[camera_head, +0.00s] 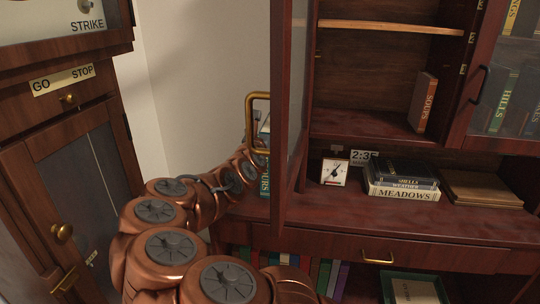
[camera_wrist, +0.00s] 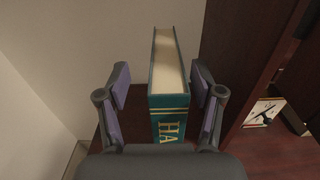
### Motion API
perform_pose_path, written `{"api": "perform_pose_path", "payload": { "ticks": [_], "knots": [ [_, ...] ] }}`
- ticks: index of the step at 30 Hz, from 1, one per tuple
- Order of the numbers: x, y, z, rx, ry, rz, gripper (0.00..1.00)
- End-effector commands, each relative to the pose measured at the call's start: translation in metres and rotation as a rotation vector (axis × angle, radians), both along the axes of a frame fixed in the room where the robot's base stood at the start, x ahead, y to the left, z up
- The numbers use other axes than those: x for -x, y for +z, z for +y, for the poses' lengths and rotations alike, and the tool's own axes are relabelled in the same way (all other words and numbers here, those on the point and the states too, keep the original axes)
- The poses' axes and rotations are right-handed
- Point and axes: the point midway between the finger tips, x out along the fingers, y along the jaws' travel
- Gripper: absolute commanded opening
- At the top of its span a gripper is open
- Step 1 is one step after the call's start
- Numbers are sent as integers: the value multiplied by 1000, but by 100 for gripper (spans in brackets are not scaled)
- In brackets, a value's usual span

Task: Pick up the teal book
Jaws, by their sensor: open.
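The teal book (camera_wrist: 170,104) stands upright on the desk surface, its spine toward my gripper, with gold letters "HA" readable and its pale page edges on top. In the wrist view my gripper (camera_wrist: 162,84) is open, with one finger on each side of the book and a gap visible by each finger. In the head view only slivers of the teal book (camera_head: 264,186) show past my arm and the cabinet door. My gripper is mostly hidden there.
An open glazed cabinet door (camera_head: 291,110) with a brass handle (camera_head: 249,112) stands close to my arm and the book. A small clock (camera_head: 334,172) and stacked books (camera_head: 402,193) sit to the right. A pale wall (camera_wrist: 70,65) is on the left in the wrist view.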

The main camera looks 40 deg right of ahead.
Motion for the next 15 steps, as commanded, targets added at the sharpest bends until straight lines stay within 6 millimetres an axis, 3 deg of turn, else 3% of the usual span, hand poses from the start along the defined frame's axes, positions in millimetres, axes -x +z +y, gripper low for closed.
{"api": "perform_pose_path", "payload": {
  "ticks": [7, 15],
  "knots": [
    [-8, -3, -26, -3, -2, -4, 67],
    [-20, -3, -41, -2, -2, -1, 67]
  ]
}}
